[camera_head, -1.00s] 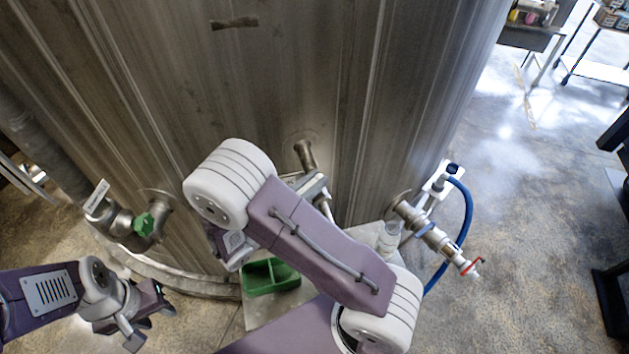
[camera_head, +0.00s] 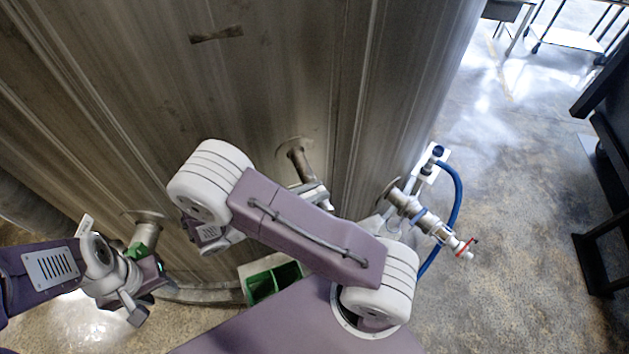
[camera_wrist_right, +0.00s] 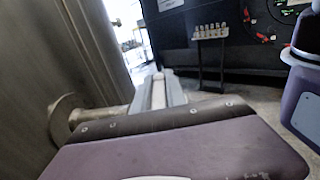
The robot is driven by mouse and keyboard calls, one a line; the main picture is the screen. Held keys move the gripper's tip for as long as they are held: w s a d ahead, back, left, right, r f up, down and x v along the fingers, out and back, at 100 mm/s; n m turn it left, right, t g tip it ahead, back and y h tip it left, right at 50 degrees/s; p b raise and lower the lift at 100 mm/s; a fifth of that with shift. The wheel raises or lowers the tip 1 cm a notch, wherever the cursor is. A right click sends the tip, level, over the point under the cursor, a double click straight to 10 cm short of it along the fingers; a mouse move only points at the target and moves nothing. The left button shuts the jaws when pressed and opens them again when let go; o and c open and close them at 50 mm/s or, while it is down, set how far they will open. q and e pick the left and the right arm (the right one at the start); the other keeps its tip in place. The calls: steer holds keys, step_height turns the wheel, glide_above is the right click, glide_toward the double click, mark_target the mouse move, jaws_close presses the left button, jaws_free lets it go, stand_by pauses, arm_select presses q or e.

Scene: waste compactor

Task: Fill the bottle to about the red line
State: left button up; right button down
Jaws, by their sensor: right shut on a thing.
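A small clear shape, perhaps the bottle (camera_head: 383,222), shows partly beside the right-hand outlet valve (camera_head: 425,218); my right arm hides part of it. I cannot make out a red line or a liquid level. My right gripper (camera_wrist_right: 160,91) is shut on a pale bar-like thing near the pipe (camera_wrist_right: 95,117) on the tank wall in the right wrist view. In the head view my right forearm hides most of that gripper. My left gripper (camera_head: 158,290) is at lower left, near a green-handled valve (camera_head: 140,250), its fingers too unclear to read.
The metal tank (camera_head: 280,80) fills the back. A green divided bin (camera_head: 272,283) sits low in front of it. A blue hose (camera_head: 458,195) loops beside the right-hand valve. The floor (camera_head: 520,200) at right is clear up to dark furniture (camera_head: 610,130).

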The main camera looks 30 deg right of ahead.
steer(key=shift+w+r+m+g, duration=0.1)
steer(key=shift+m+g, duration=0.5)
steer(key=shift+g, duration=0.3)
steer(key=c, duration=1.4)
jaws_free()
steer(key=shift+o, duration=0.2)
steer(key=shift+a, duration=0.1)
steer(key=w+a, duration=0.1)
steer(key=a, duration=0.8)
steer(key=shift+w+b, duration=0.25)
steer(key=shift+b, duration=0.2)
